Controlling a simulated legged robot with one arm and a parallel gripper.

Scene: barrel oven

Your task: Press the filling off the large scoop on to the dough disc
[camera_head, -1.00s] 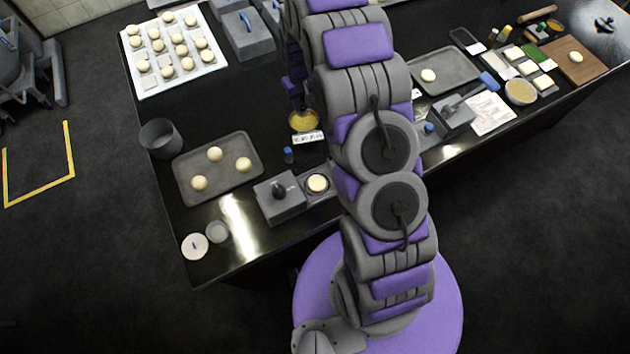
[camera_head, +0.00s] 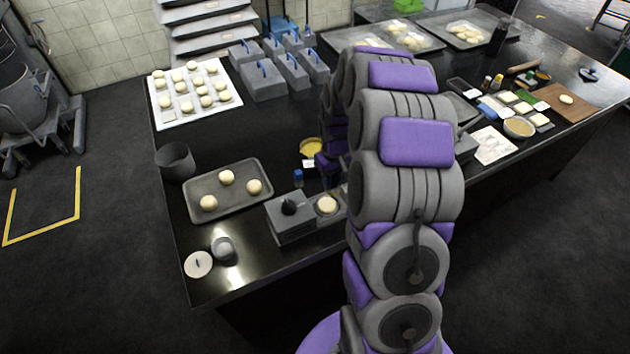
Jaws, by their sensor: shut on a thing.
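A pale round dough disc (camera_head: 327,205) sits on a small grey stand near the table's front edge, just right of a grey box with a dark knob. My gripper (camera_head: 328,168) shows only in part, small and dark, just beyond the disc and next to the filling bowl. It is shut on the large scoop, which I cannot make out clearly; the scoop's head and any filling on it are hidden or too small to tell.
The grey box with a dark knob (camera_head: 291,219) stands left of the disc. A small blue-capped bottle (camera_head: 298,178) stands behind it. A grey tray (camera_head: 198,207) with three dough balls lies to the left. My arm hides the table right of the disc.

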